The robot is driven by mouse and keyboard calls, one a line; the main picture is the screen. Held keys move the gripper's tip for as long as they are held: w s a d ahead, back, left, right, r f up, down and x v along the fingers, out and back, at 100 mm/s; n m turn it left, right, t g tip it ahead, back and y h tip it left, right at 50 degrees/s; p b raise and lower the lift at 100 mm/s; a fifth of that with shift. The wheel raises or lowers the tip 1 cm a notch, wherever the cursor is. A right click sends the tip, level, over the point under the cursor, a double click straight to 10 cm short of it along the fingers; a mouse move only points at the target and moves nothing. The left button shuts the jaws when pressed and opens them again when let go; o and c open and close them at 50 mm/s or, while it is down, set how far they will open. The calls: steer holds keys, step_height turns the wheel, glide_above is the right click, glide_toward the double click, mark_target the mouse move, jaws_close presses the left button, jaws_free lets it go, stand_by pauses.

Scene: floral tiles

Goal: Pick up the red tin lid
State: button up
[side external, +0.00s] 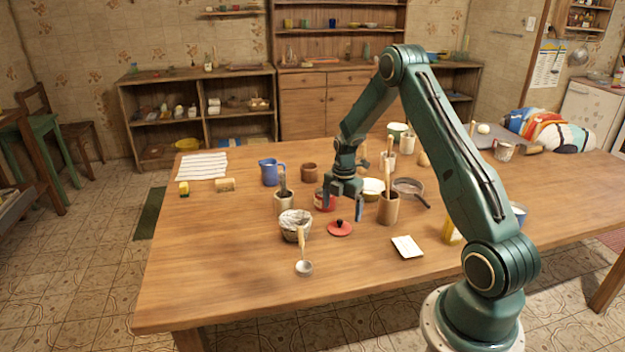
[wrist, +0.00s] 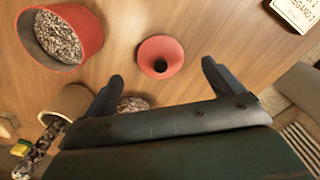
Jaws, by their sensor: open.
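The red tin lid (side external: 340,228) lies flat on the wooden table, with a dark knob on top. In the wrist view the red lid (wrist: 161,56) lies just beyond the fingertips, roughly centred between them. My gripper (side external: 342,205) is open and empty, above the table near the lid; its fingers also show in the wrist view (wrist: 160,75). A red tin (side external: 324,201) stands behind the lid, partly hidden by my gripper. In the wrist view a red tin filled with small pieces (wrist: 60,36) is at upper left.
A wooden pot (side external: 388,210) with a handled tool stands right of the lid. A lined bowl (side external: 295,225) and a ladle (side external: 304,267) are to its left. A white card (side external: 407,246) lies at front right. The front left of the table is clear.

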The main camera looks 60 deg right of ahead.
mark_target(341, 220)
steer(key=shift+f, duration=0.1)
steer(key=shift+f, duration=2.5)
steer(key=c, duration=1.1)
steer(key=shift+o, duration=0.2)
steer(key=shift+r, duration=0.15)
step_height(341, 220, up, 20)
steer(key=shift+w, duration=0.1)
